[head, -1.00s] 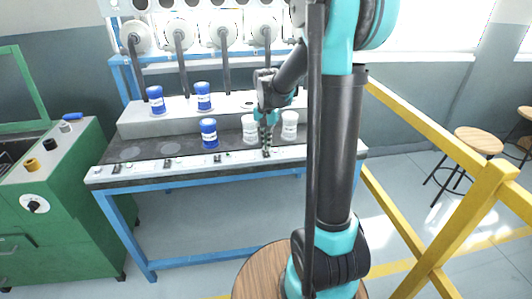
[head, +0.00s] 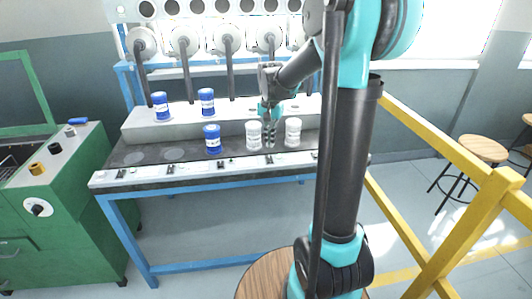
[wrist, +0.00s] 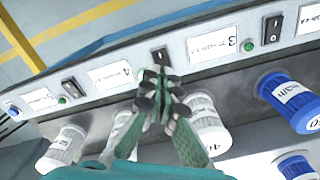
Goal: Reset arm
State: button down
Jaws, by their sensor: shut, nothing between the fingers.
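My gripper (head: 269,145) is shut and empty above the front of the bench (head: 150,152), between two white canisters. In the wrist view its closed fingertips (wrist: 163,75) show just below a black rocker switch (wrist: 160,57) on the front panel, beside the label marked 4. I cannot tell whether they touch it. One white canister (head: 253,134) stands left of the gripper and the other (head: 293,131) stands right of it, both upright. My arm reaches in from the right and hides part of the bench.
A blue canister (head: 212,138) stands on the lower bench level. Two more blue canisters, one at left (head: 160,105) and one beside it (head: 206,101), stand on the raised step. Blower ducts (head: 186,65) hang behind. A yellow rail (head: 430,135) is at right; a green cabinet (head: 70,200) is at left.

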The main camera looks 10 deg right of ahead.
jog(key=s+d+f+n+t, duration=0.2)
jog(key=s+f, duration=0.3)
jog(key=s, duration=0.6)
jog(key=s+d+f+n+t, duration=0.2)
jog(key=s+f+n, duration=0.2)
jog(key=s, duration=0.7)
jog(key=shift+f, duration=0.45)
